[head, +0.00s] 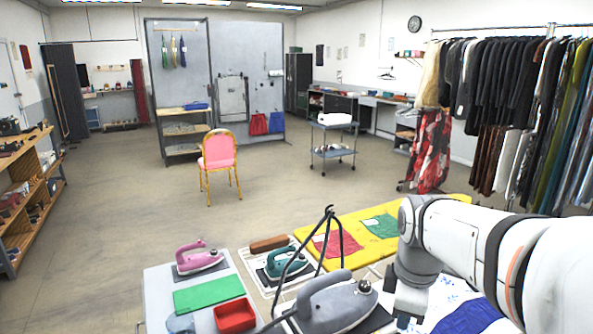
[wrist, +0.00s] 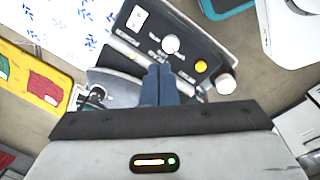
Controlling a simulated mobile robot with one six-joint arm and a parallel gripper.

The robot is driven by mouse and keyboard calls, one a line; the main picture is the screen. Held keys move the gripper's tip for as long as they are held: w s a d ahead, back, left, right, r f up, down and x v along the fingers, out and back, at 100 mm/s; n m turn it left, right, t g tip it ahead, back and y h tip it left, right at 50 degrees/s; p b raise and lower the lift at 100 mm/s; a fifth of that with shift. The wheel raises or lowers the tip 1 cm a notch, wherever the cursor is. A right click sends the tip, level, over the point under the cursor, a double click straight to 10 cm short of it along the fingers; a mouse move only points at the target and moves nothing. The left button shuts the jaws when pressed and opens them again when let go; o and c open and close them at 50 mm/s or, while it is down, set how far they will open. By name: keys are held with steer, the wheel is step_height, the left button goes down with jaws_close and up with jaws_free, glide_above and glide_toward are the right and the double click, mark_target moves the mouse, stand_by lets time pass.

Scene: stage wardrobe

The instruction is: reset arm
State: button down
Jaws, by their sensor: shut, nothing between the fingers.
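My gripper (wrist: 160,72) shows in the wrist view with its two blue fingers together and nothing between them. It is above a dark grey panel (wrist: 208,48) with a white knob, a yellow button and a white switch. I cannot tell whether the fingers touch anything below. In the head view my arm reaches in from the right, bending down over the ironing table; the fingers cannot be made out there.
In the head view a large grey iron (head: 335,302), a teal iron (head: 287,263), a pink iron (head: 199,258), a green pad (head: 208,293) and a red tray (head: 235,316) stand close by. A yellow board (head: 365,258) lies behind. Open floor lies beyond, around a pink chair (head: 219,151).

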steer(key=s+a+f+m+t, duration=0.2)
steer(key=s+m, duration=0.6)
steer(key=m, duration=0.5)
steer(key=shift+s+a+f, duration=0.15)
steer(key=shift+a+f, duration=0.3)
steer(key=shift+a, duration=0.6)
